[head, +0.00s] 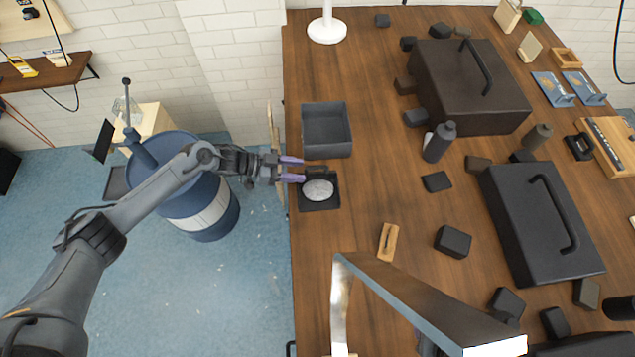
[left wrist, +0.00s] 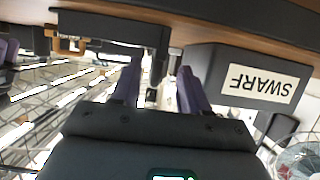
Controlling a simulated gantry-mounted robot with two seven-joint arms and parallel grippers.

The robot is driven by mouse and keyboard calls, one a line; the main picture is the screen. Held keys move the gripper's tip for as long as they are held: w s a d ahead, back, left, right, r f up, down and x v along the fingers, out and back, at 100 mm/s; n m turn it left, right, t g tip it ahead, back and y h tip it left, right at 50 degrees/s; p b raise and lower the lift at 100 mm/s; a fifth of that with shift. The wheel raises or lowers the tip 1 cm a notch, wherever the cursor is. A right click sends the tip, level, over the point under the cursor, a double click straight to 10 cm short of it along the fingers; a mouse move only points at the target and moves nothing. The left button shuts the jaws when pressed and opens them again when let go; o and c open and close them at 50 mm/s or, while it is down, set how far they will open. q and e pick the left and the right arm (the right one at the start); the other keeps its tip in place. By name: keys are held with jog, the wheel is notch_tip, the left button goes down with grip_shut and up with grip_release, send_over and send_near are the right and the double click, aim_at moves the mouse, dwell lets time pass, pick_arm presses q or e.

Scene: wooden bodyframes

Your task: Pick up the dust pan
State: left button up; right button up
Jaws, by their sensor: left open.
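The dust pan (head: 333,203) looks like a small flat black pan near the left edge of the wooden table, with a silvery oval pile on it. A short dark handle (head: 316,169) shows at its far side. My left gripper (head: 298,169) has its two purple fingers apart, pointing right at the table edge, close to the handle. I cannot tell whether they touch it. In the left wrist view the fingers (left wrist: 160,78) are spread, and a dark pan-like shape (left wrist: 108,27) is beyond them at upper left. My right gripper is not seen.
A grey open bin (head: 327,152) stands just beyond the pan; its SWARF label (left wrist: 262,83) faces the left wrist camera. A blue barrel (head: 203,211) is under my left arm. Black cases (head: 465,95) and several dark blocks fill the table's right side.

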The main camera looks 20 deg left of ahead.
aim_at(311, 173)
pick_arm(q)
jog(key=x, duration=0.4)
jog(key=shift+s+d+r, duration=0.1)
jog(key=shift+s+r, duration=0.05)
jog(key=shift+r, duration=0.1)
jog(key=shift+w+d+f, duration=0.25)
jog(key=shift+d+f, duration=0.05)
jog(key=shift+d, duration=0.15)
grip_shut()
